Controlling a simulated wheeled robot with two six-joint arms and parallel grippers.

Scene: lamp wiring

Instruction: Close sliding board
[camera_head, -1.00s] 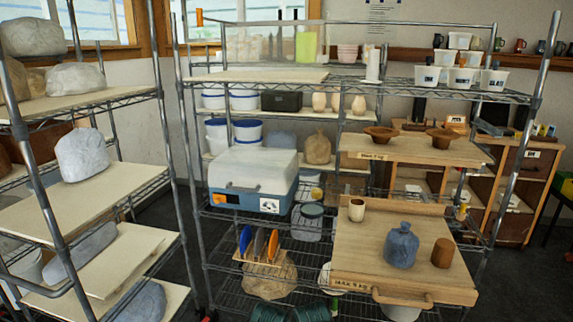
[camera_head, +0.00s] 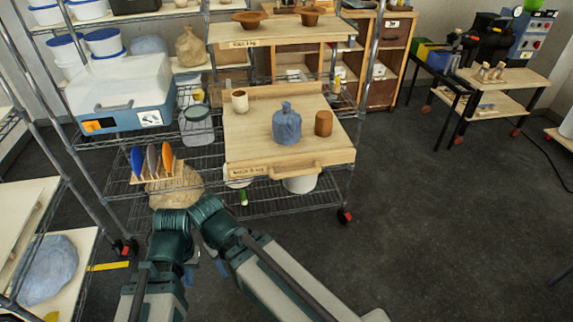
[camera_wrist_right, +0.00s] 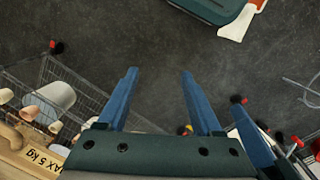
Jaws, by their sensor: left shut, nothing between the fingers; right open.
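The wooden sliding board (camera_head: 255,140) sticks out from the wire shelf, with a wooden handle (camera_head: 296,170) on its front edge. A blue-grey lidded jar (camera_head: 286,124), a brown cylinder (camera_head: 323,123) and a cream cup (camera_head: 240,101) stand on it. The board's labelled edge (camera_wrist_right: 50,158) also shows at lower left in the right wrist view. My left gripper (camera_head: 190,275) shows only as a small blue part low in the head view, apart from the board. My right gripper (camera_wrist_right: 157,95) is open, with empty blue fingers over the floor.
An upper wooden board (camera_head: 235,32) holds brown bowls. A rack of coloured discs (camera_head: 152,165) and a round tan lump (camera_head: 175,187) are on the lower shelf. Dark floor (camera_head: 440,230) is free to the right. Another shelf (camera_head: 30,205) stands at left.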

